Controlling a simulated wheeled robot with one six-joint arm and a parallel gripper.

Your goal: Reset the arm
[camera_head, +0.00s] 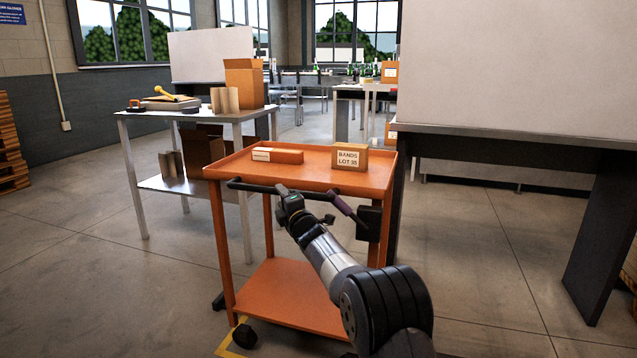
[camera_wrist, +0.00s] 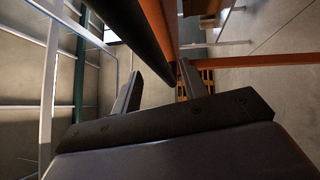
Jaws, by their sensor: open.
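My arm reaches forward from the lower right toward an orange cart (camera_head: 290,296). My gripper (camera_head: 284,190) is at the cart's dark push handle (camera_head: 252,187), near its middle. In the wrist view my gripper (camera_wrist: 158,85) has its two fingers spread apart. The dark handle bar (camera_wrist: 142,38) runs down toward the space between the fingers. I cannot tell whether the fingers touch the bar.
On the cart top sit a box labelled "BANDS LOT 35" (camera_head: 350,157) and a flat orange box (camera_head: 277,155). A grey table (camera_head: 165,115) stands behind left, a large dark-legged bench (camera_head: 520,139) to the right. Floor is clear at left front.

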